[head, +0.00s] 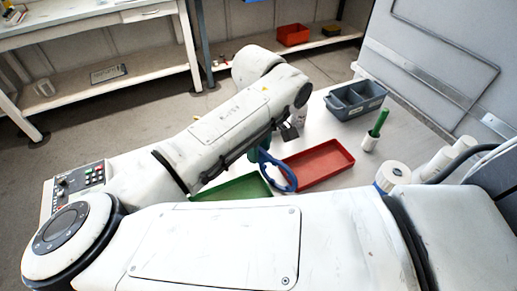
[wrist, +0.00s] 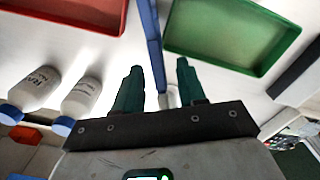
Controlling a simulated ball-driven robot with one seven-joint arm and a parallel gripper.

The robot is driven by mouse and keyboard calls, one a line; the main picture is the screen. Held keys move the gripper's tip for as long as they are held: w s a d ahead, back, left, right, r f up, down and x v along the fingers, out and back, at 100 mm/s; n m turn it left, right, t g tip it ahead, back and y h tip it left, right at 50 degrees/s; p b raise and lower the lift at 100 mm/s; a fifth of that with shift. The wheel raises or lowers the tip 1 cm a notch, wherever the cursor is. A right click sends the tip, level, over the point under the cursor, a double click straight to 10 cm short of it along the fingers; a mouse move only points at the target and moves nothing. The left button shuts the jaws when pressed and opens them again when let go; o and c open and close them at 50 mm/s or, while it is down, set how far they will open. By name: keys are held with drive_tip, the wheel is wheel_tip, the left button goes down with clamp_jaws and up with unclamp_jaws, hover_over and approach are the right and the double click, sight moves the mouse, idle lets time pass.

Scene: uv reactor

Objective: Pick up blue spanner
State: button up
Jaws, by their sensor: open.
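The blue spanner (head: 289,178) lies on the white table between the red tray (head: 318,164) and the green tray (head: 232,188); its looped end shows in the head view. In the wrist view the spanner (wrist: 152,38) is a long blue bar running from the top edge down toward the fingers, between the red tray (wrist: 75,12) and the green tray (wrist: 232,45). My gripper (wrist: 160,72) is open, its two green fingers spread on either side of the bar's near part. I cannot tell the height gap. In the head view my arm hides most of the gripper.
A control box (head: 77,180) sits at left. Shelving (head: 120,75) is behind.

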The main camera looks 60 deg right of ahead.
drive_tip(key=shift+f, duration=1.15)
clamp_jaws()
